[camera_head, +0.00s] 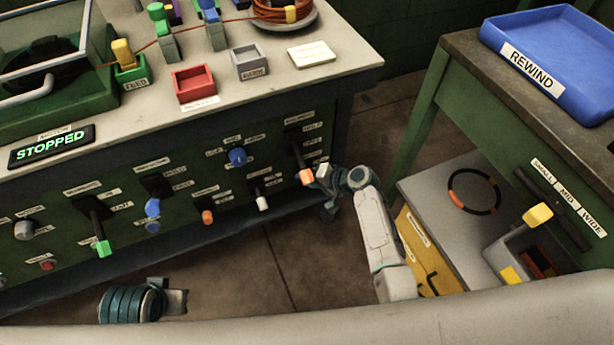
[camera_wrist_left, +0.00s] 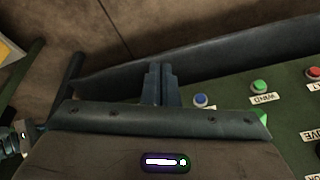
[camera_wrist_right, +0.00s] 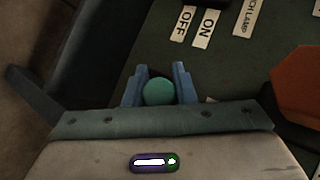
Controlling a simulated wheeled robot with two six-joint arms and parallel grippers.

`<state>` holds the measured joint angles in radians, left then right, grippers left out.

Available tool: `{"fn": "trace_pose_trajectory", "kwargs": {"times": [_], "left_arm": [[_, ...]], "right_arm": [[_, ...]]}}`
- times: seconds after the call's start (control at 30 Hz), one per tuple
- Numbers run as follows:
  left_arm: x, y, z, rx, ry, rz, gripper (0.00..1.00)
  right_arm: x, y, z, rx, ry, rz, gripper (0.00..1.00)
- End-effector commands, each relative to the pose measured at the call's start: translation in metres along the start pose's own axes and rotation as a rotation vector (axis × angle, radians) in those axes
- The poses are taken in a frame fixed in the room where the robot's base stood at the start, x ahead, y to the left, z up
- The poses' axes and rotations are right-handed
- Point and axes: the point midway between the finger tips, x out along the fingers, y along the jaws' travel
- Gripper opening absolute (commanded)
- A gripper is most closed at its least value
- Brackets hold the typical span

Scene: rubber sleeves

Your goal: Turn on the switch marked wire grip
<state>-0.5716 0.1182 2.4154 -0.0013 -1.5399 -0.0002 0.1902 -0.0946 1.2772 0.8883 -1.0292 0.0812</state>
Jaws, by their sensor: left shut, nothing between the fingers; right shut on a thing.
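No label on the green front panel (camera_head: 180,188) reads clearly as wire grip in the head view; most are too small to read. My right gripper (camera_head: 328,208) is at the panel's right end, just beside an orange-ended lever (camera_head: 307,177). In the right wrist view my right gripper (camera_wrist_right: 160,88) is shut on a round teal knob (camera_wrist_right: 159,92), beside the OFF label (camera_wrist_right: 183,20) and the ON label (camera_wrist_right: 207,28). The knob is hidden in the head view. My left gripper (camera_head: 175,303) is shut and empty, low in front of the panel; its fingers show together in the left wrist view (camera_wrist_left: 161,84).
A blue lever knob (camera_head: 152,207) and a green-ended lever (camera_head: 102,247) stick out of the panel. A partly cut-off label ending in LAMP (camera_wrist_right: 246,15) is near the right gripper. A side table with a blue tray (camera_head: 545,50) stands right; floor lies between.

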Motion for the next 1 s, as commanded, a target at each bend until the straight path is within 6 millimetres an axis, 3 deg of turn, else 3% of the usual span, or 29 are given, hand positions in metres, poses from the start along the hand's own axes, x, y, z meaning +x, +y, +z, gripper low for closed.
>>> {"fn": "trace_pose_trajectory", "kwargs": {"times": [0.23,0.7,0.73,0.83,1.0], "left_arm": [[0.024,0.000,0.001,-0.004,-0.016,0.002,0.00],[0.030,0.000,0.001,-0.004,-0.016,0.003,0.00],[0.030,0.000,0.001,-0.004,-0.016,0.003,0.00],[0.030,0.000,0.001,-0.005,-0.016,0.003,0.00],[0.030,0.001,0.001,-0.005,-0.015,0.004,0.00]], "right_arm": [[-0.001,-0.001,-0.001,0.013,-0.010,0.019,0.01],[-0.001,-0.001,-0.002,0.016,-0.012,0.022,0.01],[-0.001,-0.001,-0.002,0.016,-0.012,0.022,0.26],[-0.001,-0.001,-0.001,0.016,-0.012,0.022,0.46],[-0.001,-0.001,-0.001,0.016,-0.013,0.021,0.46]]}}
